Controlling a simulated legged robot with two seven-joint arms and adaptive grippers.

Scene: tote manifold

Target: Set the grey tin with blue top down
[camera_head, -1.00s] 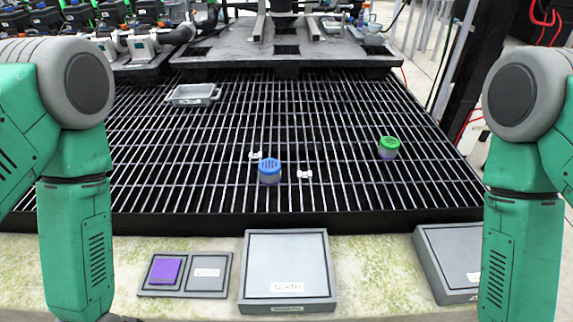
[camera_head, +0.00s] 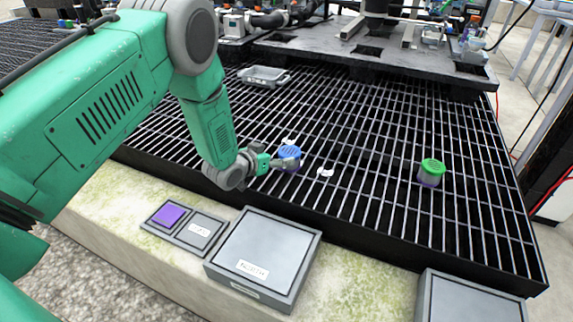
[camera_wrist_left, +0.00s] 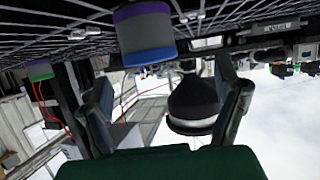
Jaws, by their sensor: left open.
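The grey tin with blue top (camera_head: 289,158) stands upright on the black grating, with my left gripper (camera_head: 271,162) right at its left side. In the left wrist view, which is upside down, the tin (camera_wrist_left: 146,36) shows a grey body, a blue lid and a purple base band. There the left gripper's two fingers (camera_wrist_left: 165,82) are spread apart with nothing between them, and the tin is just beyond them. Whether a finger touches the tin I cannot tell. My right gripper is out of view.
A green-topped tin (camera_head: 431,173) stands to the right on the grating (camera_head: 375,150). Small white pieces (camera_head: 325,172) lie near the blue-topped tin. A grey tray (camera_head: 263,77) is at the back. Grey plates (camera_head: 262,250) and a purple pad (camera_head: 169,215) sit on the front ledge.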

